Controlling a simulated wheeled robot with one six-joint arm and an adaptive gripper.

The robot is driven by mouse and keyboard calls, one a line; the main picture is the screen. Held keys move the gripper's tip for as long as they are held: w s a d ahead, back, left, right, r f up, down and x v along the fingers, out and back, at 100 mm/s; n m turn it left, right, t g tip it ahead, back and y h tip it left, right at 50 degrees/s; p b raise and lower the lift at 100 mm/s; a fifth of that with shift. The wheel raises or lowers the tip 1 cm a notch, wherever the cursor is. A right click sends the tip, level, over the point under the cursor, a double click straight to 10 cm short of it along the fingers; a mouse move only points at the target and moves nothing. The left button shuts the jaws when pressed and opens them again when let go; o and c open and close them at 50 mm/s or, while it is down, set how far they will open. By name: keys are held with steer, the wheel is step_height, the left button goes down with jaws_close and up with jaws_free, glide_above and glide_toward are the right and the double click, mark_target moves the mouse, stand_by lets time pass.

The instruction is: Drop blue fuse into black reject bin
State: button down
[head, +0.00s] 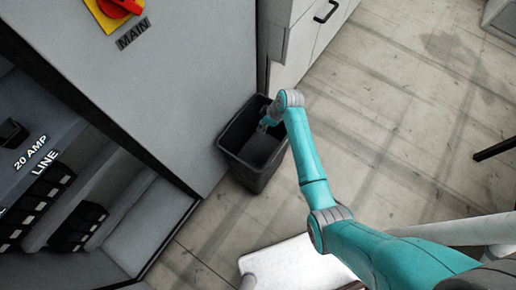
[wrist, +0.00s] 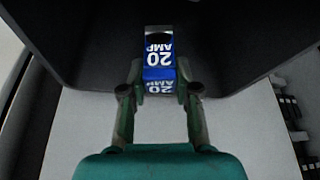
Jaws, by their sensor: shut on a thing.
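The blue fuse (wrist: 158,73), with white "20 AMP" lettering, is between the fingertips of my gripper (wrist: 160,80) in the wrist view. My gripper is shut on it. The black reject bin (head: 232,140) stands on the floor against the grey cabinet in the head view. My arm reaches over the bin's right rim, and its end is at the bin's opening. In the wrist view the dark bin wall (wrist: 85,45) surrounds the fuse. In the head view the fuse and fingertips are hidden.
The grey cabinet (head: 165,75) with a red and yellow main switch (head: 118,8) is at left. A fuse panel labelled "20 AMP LINE" (head: 40,155) is open at far left. White drawers (head: 310,35) stand behind the bin. The floor at right is mostly clear.

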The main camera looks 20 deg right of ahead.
steer(key=c, duration=0.8)
jaws_free()
steer(key=shift+o, duration=0.2)
steer(key=v, duration=1.2)
